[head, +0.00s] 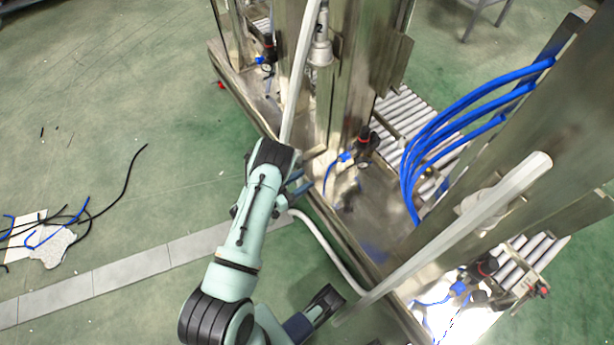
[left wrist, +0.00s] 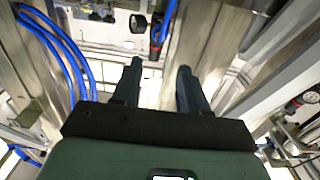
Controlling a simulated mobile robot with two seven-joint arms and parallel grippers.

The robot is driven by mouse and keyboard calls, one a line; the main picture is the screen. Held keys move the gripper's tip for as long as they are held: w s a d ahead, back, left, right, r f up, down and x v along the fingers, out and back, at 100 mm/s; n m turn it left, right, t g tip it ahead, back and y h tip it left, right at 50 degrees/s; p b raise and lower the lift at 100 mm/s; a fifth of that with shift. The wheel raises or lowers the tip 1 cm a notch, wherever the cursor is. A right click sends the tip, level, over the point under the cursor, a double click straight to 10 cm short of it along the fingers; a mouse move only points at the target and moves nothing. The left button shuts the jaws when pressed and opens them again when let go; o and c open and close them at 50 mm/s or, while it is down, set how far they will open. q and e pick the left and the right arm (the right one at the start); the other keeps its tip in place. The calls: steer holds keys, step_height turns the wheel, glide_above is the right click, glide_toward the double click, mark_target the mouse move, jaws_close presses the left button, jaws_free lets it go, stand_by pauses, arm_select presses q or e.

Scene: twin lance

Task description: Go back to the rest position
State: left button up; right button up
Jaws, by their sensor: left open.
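My left gripper (head: 301,184) is near the middle of the head view, partly hidden behind my pale green arm. Its dark fingertips point toward the lower part of the metal machine (head: 340,90). In the left wrist view the two dark fingers (left wrist: 158,82) stand apart with nothing between them, so it is open and empty. Machine parts show beyond the fingers; I cannot tell the exact distance to them.
Metal posts, roller tracks (head: 408,115) and curved blue hoses (head: 425,140) fill the right side. A pale lance (head: 302,70) slants down near my wrist; another (head: 450,235) crosses lower right. The green floor at left is mostly open, with loose cables (head: 75,218) on it.

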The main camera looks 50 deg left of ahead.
stand_by(0.5)
